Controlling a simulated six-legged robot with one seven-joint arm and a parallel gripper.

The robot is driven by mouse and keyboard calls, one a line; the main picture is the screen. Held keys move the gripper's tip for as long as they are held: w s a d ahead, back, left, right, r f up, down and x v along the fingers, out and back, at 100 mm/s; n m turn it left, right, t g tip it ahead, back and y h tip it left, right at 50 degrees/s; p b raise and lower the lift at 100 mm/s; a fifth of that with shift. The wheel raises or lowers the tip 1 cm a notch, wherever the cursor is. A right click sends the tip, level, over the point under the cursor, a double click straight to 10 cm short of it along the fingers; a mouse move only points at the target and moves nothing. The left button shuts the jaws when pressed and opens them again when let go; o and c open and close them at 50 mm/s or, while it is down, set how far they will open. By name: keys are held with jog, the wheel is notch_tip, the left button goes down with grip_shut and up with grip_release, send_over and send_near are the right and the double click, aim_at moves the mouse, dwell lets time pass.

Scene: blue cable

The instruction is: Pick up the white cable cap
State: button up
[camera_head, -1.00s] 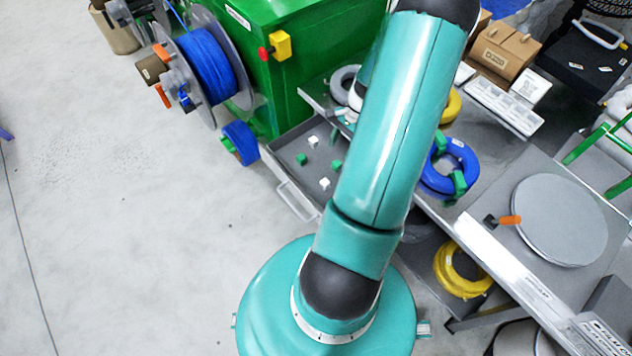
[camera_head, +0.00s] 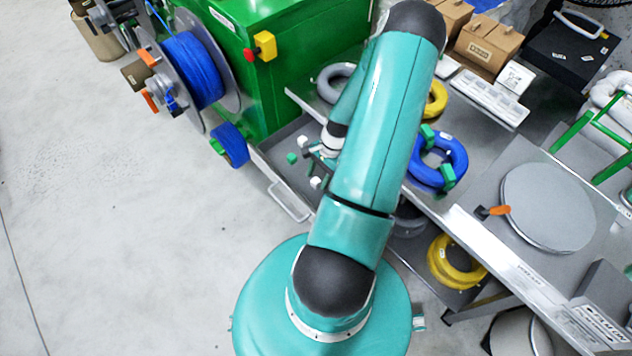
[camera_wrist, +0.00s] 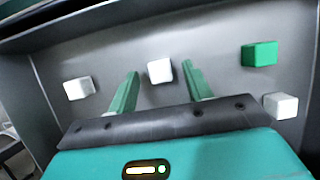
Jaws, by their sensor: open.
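Several small caps lie in the open grey drawer. In the wrist view, one white cable cap (camera_wrist: 160,71) shows in the gap between my fingertips; whether it is level with them or below is unclear. A second white cap (camera_wrist: 78,88) is left of my fingers and a third (camera_wrist: 280,105) is at the right wall. A green cap (camera_wrist: 259,53) lies at the upper right. My gripper (camera_wrist: 160,68) is open, with green fingers, and holds nothing. The head view shows two white caps (camera_head: 302,141) (camera_head: 315,182) and a green one (camera_head: 292,158); my arm hides part of the drawer.
The drawer (camera_head: 268,172) has raised walls close around the caps. A green machine (camera_head: 290,75) with a blue cable reel (camera_head: 195,70) stands behind it at left. A blue cable coil (camera_head: 455,155) lies on the bench to the right. The floor at left is clear.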

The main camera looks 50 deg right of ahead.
jog(key=shift+a+f, duration=0.2)
jog(key=shift+f, duration=0.35)
jog(key=c, duration=1)
jog(key=shift+r, duration=0.1)
